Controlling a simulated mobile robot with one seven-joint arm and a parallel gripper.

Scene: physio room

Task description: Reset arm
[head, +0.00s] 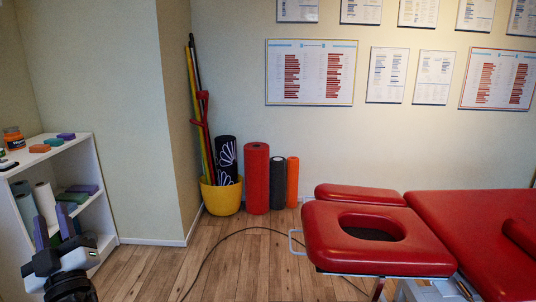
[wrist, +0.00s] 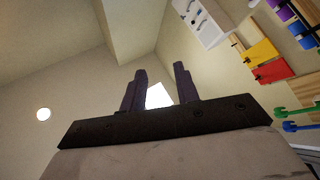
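My gripper (head: 52,222) is at the lower left of the head view, in front of the white shelf unit (head: 103,200). Its two dark purple fingers point up and stand apart. In the wrist view my gripper (wrist: 160,78) also shows both fingers apart, with nothing between them except the distant background. The wrist camera looks up toward the walls and ceiling.
The shelf holds coloured blocks, rolls and an orange jar (head: 13,138). A yellow bucket (head: 222,197) with poles stands beside red (head: 256,180), black and orange rolls. A red treatment table (head: 470,235) fills the right. A cable (head: 215,245) crosses the otherwise open wooden floor.

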